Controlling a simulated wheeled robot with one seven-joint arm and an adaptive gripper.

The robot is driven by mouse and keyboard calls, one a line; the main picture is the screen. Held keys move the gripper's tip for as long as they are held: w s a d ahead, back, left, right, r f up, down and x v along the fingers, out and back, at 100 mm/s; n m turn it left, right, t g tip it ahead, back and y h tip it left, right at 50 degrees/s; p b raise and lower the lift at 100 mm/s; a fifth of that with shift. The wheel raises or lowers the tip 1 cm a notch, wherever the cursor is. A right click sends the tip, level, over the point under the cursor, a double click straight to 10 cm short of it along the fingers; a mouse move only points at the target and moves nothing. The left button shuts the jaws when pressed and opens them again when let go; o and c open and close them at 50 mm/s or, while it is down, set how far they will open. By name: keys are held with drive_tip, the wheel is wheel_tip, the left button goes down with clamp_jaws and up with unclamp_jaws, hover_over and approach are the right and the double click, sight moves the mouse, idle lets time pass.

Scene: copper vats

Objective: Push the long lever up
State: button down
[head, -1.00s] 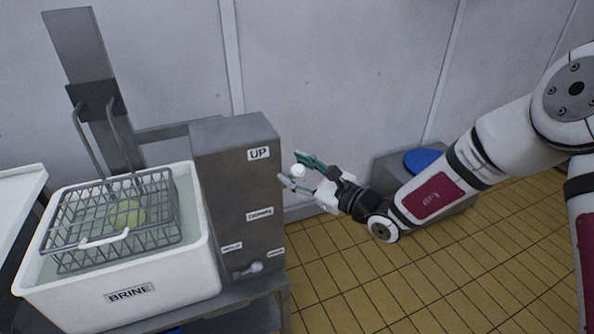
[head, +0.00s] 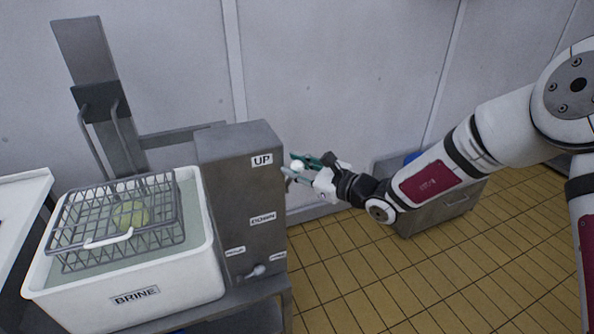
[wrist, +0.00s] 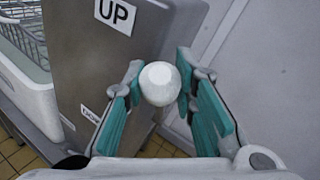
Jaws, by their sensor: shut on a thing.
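The long lever ends in a white ball knob (head: 298,165), which stands beside the right side of the grey control box (head: 238,205), about level with its UP label (head: 262,160). The DOWN label (head: 263,219) is lower on the same face. My gripper (head: 294,168) is shut on the knob, one teal finger on each side. In the wrist view the knob (wrist: 159,83) sits between the fingertips of my gripper (wrist: 158,88). The lever's rod is hidden behind the knob and fingers.
A wire basket (head: 82,218) holding a round greenish thing (head: 130,214) sits in the white BRINE vat (head: 180,279), left of the box. A short lever (head: 256,271) is low on the box. A grey bin (head: 440,213) stands by the wall. The tiled floor in front is clear.

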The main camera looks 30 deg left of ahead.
drive_tip(key=c, duration=1.3)
unclamp_jaws()
drive_tip(key=v, duration=1.2)
